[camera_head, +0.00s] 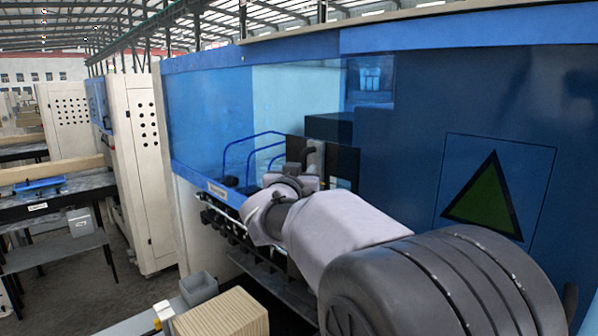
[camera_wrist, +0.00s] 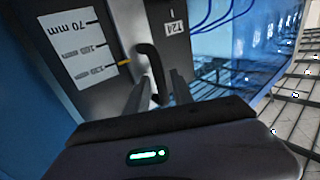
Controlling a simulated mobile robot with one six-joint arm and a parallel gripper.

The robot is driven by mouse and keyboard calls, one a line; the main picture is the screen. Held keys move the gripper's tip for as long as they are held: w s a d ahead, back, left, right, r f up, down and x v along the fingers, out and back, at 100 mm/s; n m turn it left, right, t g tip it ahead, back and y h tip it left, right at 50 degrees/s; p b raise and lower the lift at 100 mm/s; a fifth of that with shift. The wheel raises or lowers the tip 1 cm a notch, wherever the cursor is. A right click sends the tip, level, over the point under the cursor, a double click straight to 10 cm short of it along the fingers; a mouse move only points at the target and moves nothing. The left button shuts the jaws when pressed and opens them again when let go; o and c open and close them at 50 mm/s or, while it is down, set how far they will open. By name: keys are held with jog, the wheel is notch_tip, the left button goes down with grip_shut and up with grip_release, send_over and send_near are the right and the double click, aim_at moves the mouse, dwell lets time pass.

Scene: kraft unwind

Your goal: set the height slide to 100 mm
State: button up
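The height slide carries a black hooked handle (camera_wrist: 152,68), seen in the wrist view in front of a dark plate. To its left is a white scale (camera_wrist: 82,50) with marks reading 70 mm and, less sharply, 100 mm and 130 mm. A small yellow pointer (camera_wrist: 124,63) sits beside the lowest mark, which looks like 130 mm. My gripper (camera_wrist: 160,82) has its two fingers apart, one on each side of the handle's lower part, with no clear contact on it. In the head view my gripper (camera_head: 290,178) is at the machine opening, its fingers partly hidden.
A label reading T24 (camera_wrist: 175,28) is right of the handle. Blue hoses (camera_head: 252,150) run behind. A blue machine panel with a green triangle (camera_head: 487,198) stands right of my arm. Stacked boards (camera_head: 222,315) and a grey bin (camera_head: 198,288) are below left.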

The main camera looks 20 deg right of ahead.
grip_shut()
dwell(1.2)
